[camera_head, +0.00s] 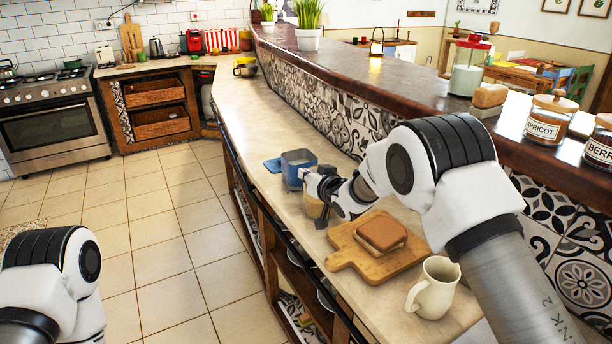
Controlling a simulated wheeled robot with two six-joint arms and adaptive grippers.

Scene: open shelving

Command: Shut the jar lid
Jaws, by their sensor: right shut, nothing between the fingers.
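My right gripper (318,184) is over the lower counter, shut and empty. A small tan jar-like container (314,208) stands just below it, partly hidden by the gripper, so I cannot make out its lid or whether they touch. On the upper ledge at right stand a glass jar labelled APRICOT (547,122) and a jar labelled BERRY (599,148), cut off by the frame edge. Both have wooden lids that look seated. My left arm shows at the lower left, but its gripper is out of view.
A blue-and-grey box-like container (297,161) stands just beyond the right gripper. A wooden board (358,262) carries a brown sandwich-like item (381,232). A cream jug (434,288) stands nearer.

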